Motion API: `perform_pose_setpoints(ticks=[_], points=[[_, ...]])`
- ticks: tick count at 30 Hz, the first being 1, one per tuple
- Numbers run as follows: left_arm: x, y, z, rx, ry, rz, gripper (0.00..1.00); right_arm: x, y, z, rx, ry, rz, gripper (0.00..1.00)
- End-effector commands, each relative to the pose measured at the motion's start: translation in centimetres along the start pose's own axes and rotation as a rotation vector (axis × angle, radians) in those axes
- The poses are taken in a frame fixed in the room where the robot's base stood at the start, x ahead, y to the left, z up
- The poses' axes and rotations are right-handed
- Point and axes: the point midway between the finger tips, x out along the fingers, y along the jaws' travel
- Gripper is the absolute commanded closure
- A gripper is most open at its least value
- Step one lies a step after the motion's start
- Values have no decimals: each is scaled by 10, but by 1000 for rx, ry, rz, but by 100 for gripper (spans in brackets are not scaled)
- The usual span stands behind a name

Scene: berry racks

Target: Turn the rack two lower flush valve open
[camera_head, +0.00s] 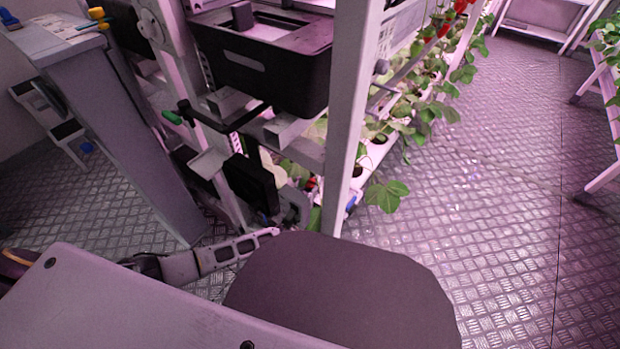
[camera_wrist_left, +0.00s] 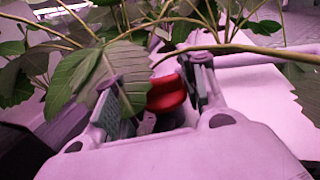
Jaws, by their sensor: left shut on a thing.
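In the left wrist view a red valve handle (camera_wrist_left: 166,94) sits between the two fingers of my left gripper (camera_wrist_left: 160,88), which is shut on it. The valve body below the handle is mostly hidden by the gripper. In the head view my left arm reaches from the lower left to the foot of the rack (camera_head: 348,110). The red handle cannot be made out there, and the fingertips are not clear among the rack's lower parts. My right gripper does not show in either view.
Leaves (camera_wrist_left: 82,78) and stems hang close over the left gripper. In the head view a black bin (camera_head: 262,75) sits on the rack above, with a green-ended handle (camera_head: 172,117) below it. A grey cabinet (camera_head: 115,120) stands left. The floor (camera_head: 510,190) on the right is clear.

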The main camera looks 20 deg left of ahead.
Motion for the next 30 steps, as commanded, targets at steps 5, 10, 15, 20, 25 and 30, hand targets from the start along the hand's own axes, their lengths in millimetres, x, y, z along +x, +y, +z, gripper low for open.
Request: perform_pose_setpoints(ticks=[5,10,15,20,25,30], points=[[0,-1,1,-4,2,88,82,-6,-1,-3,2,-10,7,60],[0,-1,0,-2,1,175,82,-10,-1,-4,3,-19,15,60],[0,-1,0,-2,0,254,82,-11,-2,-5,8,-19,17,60],[0,-1,0,-1,1,310,82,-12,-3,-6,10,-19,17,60],[0,0,0,-1,0,348,82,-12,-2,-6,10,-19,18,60],[0,0,0,1,0,365,82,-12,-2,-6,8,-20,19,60]])
